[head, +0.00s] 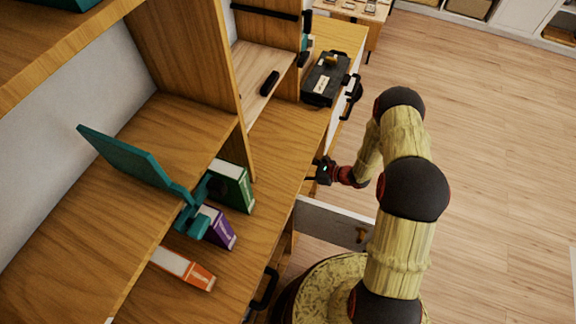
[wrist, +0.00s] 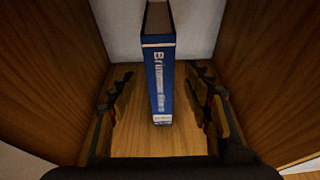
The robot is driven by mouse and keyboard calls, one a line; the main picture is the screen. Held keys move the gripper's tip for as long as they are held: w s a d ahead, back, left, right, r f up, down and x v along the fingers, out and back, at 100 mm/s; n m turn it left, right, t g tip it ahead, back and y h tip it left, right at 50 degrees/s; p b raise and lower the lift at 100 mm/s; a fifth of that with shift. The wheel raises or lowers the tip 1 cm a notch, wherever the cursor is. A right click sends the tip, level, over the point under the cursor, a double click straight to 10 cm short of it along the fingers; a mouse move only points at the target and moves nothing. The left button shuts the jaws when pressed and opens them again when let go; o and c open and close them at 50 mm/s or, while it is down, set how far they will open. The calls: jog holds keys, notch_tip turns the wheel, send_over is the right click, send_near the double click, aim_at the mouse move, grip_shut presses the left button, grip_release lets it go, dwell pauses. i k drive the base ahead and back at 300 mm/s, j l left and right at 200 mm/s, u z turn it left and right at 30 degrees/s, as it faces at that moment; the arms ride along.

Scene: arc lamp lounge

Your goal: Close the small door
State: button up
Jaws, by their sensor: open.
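In the head view, a small pale door (head: 330,222) with a brown knob (head: 362,235) stands open, sticking out to the right from the cabinet front. My gripper (head: 321,172) is beyond the door at the cabinet's front edge, apart from the knob. In the wrist view my gripper (wrist: 160,95) is open, with its two fingers left and right of an upright blue book (wrist: 158,85). The book stands between two wooden walls. Whether the fingers touch it is not clear.
A black case (head: 322,80) sits on the far part of the wooden counter (head: 285,135). A black handle (head: 265,288) juts out at the front. The floor at right is clear.

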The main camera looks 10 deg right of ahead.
aim_at(334, 225)
jog(key=k+l, duration=0.15)
jog(key=l, duration=0.15)
jog(key=k+l, duration=0.1)
jog(key=l, duration=0.2)
jog(key=k+l, duration=0.15)
jog(key=l, duration=0.2)
jog(key=k+l, duration=0.15)
jog(key=l, duration=0.15)
